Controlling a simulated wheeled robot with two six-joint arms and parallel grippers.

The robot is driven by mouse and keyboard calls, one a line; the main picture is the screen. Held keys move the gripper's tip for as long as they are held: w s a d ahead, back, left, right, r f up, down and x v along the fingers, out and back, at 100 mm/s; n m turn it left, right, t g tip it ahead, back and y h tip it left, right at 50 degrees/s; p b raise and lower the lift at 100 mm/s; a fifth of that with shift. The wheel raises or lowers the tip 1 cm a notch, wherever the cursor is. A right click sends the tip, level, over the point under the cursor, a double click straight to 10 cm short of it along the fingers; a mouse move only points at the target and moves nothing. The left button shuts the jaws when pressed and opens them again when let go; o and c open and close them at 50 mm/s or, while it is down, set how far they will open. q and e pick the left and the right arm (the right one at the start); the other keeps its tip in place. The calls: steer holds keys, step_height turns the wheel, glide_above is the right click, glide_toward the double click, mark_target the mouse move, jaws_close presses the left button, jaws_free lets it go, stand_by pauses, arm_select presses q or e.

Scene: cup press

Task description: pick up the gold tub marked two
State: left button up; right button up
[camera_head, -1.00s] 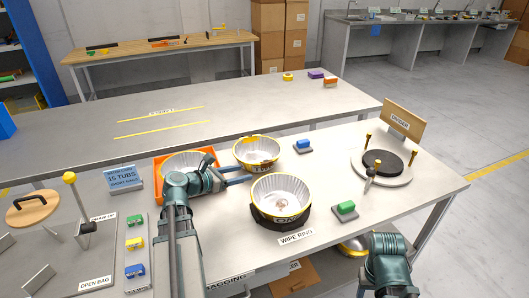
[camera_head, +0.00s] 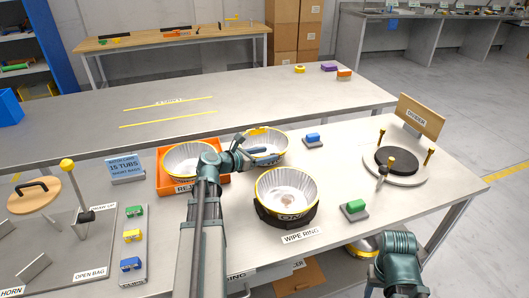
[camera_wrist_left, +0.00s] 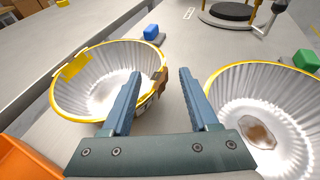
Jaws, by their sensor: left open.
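The gold-rimmed silver tub (camera_head: 268,136) stands at the back of the near table, between the orange tray and the tub on the wipe ring. Its front marking is covered by my gripper in the head view. My left gripper (camera_head: 274,155) is open and overlaps the front of this tub. In the left wrist view the tub (camera_wrist_left: 85,75) is at left, with a yellow patch on its rim. My left fingers (camera_wrist_left: 160,73) appear on either side of its near right wall; their depth against the wall is unclear. My right gripper is out of view.
Another gold-rimmed tub (camera_head: 288,187), with a brown smudge inside, sits in the dark wipe ring close by. A third tub (camera_head: 185,160) sits in the orange tray (camera_head: 163,185). A blue block (camera_head: 313,137) and green block (camera_head: 355,206) stand to the right.

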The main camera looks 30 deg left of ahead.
mark_target(278, 153)
arm_select(q)
steer(key=shift+w+d+f, duration=0.1)
steer(key=shift+w, duration=0.1)
steer(key=x, duration=0.1)
steer(key=b+x, duration=0.1)
steer(key=x, duration=0.1)
steer(key=b+x, duration=0.1)
steer(key=x, duration=0.1)
steer(key=shift+f, duration=0.3)
jaws_close()
